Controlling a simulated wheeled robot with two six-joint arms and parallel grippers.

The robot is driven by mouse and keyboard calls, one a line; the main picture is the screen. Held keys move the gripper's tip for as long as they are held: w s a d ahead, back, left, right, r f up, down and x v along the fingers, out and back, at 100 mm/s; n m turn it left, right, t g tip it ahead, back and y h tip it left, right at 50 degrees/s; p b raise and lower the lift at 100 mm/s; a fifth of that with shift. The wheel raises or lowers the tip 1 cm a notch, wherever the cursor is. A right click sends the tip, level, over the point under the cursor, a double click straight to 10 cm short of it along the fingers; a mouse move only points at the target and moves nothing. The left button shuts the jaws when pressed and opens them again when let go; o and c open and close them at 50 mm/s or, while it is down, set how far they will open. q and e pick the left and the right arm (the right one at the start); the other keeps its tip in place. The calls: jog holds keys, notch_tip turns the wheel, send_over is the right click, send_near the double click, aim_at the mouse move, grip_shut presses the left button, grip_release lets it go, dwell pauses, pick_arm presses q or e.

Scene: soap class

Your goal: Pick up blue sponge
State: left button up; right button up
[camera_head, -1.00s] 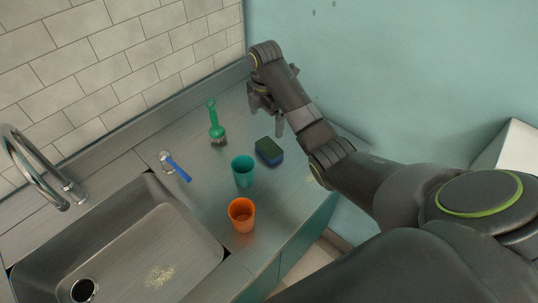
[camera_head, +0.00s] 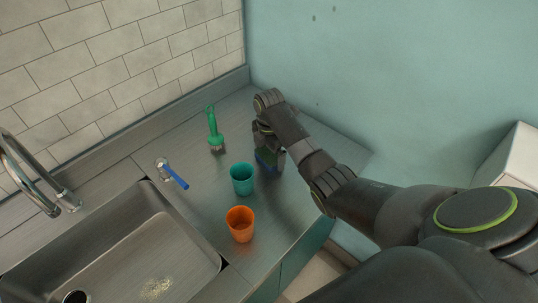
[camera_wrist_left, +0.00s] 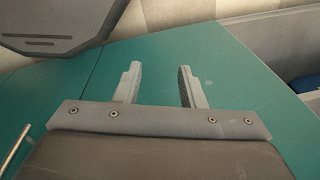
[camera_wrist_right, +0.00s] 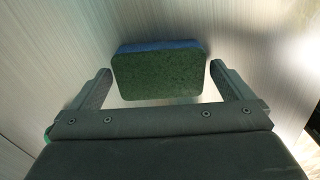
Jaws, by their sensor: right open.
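The blue sponge (camera_head: 266,161) with a green top lies on the metal counter, partly hidden by my right gripper in the head view. In the right wrist view the sponge (camera_wrist_right: 158,72) lies with its green face toward the camera and its blue layer at the far edge. My right gripper (camera_wrist_right: 159,80) is open, with one finger on each side of the sponge, gaps showing at both sides. In the head view my right gripper (camera_head: 268,150) is right over the sponge. My left gripper (camera_wrist_left: 160,75) is open and empty in front of a teal cabinet face.
A teal cup (camera_head: 242,180) stands just left of the sponge, and an orange cup (camera_head: 240,224) stands nearer the front. A green brush (camera_head: 214,135) and a blue-handled tool (camera_head: 173,175) lie left. The sink (camera_head: 110,255) is at lower left.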

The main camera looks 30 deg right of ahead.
aim_at(269, 154)
jog(key=shift+f, duration=0.6)
jog(key=c, duration=0.8)
jog(key=shift+c, duration=0.2)
notch_tip(269, 154, up, 9)
jog(key=shift+r+b, duration=0.1)
jog(key=shift+b, duration=0.5)
jog(key=shift+r, duration=0.5)
